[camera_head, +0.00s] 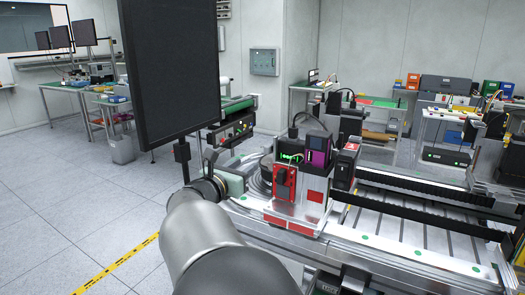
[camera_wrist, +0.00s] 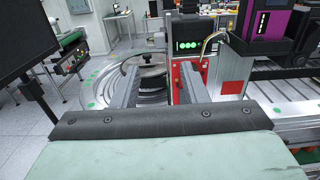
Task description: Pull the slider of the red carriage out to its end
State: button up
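The red carriage (camera_head: 284,183) is an upright red unit with black parts on the front of a silver block near the middle of the head view. In the wrist view, part of its red side (camera_wrist: 177,80) shows behind my right finger, below a dark panel with green lights. I cannot clearly pick out its slider. My gripper (camera_wrist: 160,72) is open, its two grey fingers apart and pointing forward, with nothing held between them. In the head view my gripper (camera_head: 248,168) is just left of the carriage. Whether the right finger touches the carriage cannot be told.
A round grey base with a dark disc (camera_wrist: 152,82) lies beyond the fingers. A purple module (camera_head: 319,150) stands right of the carriage. A large black monitor (camera_head: 170,65) stands at the left, close to my arm. Silver rails (camera_head: 400,235) run to the right.

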aim_at(266, 150)
jog(key=p+x, duration=0.2)
jog(key=x, duration=1)
jog(key=shift+c, duration=0.3)
